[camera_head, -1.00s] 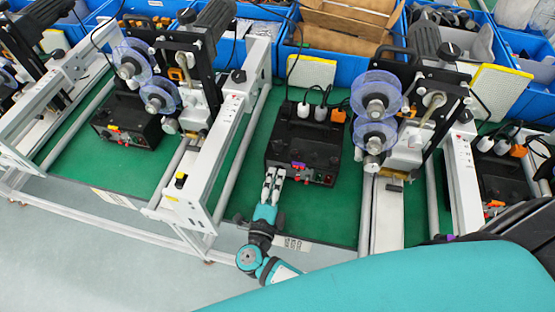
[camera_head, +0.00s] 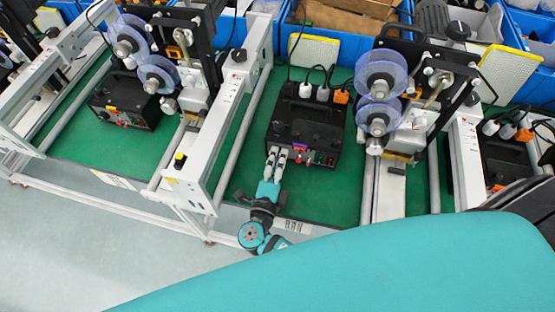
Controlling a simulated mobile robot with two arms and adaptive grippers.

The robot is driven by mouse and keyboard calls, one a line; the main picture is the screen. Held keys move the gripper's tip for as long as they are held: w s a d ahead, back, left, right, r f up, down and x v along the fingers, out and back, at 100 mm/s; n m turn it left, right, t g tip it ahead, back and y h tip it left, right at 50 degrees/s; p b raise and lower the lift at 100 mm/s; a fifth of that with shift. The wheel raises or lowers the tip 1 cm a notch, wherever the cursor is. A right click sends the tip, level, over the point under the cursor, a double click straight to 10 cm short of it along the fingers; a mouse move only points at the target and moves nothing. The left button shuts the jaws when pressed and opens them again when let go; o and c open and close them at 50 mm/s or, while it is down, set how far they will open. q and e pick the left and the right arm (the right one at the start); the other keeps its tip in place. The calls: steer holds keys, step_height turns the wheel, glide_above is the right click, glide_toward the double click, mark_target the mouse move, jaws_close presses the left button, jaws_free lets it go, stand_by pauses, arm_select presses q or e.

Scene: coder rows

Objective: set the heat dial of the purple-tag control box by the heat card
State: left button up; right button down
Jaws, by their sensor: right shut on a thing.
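The purple-tag control box (camera_head: 309,122) is a black box on the green mat, with a purple tag (camera_head: 300,148) on its front panel. My right gripper (camera_head: 277,151) reaches up from below to the left part of that front panel. Its two pale fingers are closed on a small part there, taken to be the heat dial. The fingers hide that part, so its pointer and setting cannot be read. I cannot make out the heat card with certainty. My left gripper is not in view.
Spool machines on white frames (camera_head: 205,146) stand left and right of the box. Another black box (camera_head: 128,105) with a yellow tag is at the left. Blue bins (camera_head: 345,36) line the back. Open green mat (camera_head: 335,190) lies in front of the box.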

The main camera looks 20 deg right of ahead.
steer(key=m+b, duration=0.3)
steer(key=shift+f+m+b, duration=0.3)
steer(key=shift+m+b, duration=0.1)
steer(key=shift+r+m+b, duration=0.2)
steer(key=shift+m+b, duration=0.1)
steer(key=shift+m, duration=0.2)
steer(key=shift+r, duration=0.15)
steer(key=c, duration=1.3)
jaws_free()
steer(key=shift+d, duration=0.1)
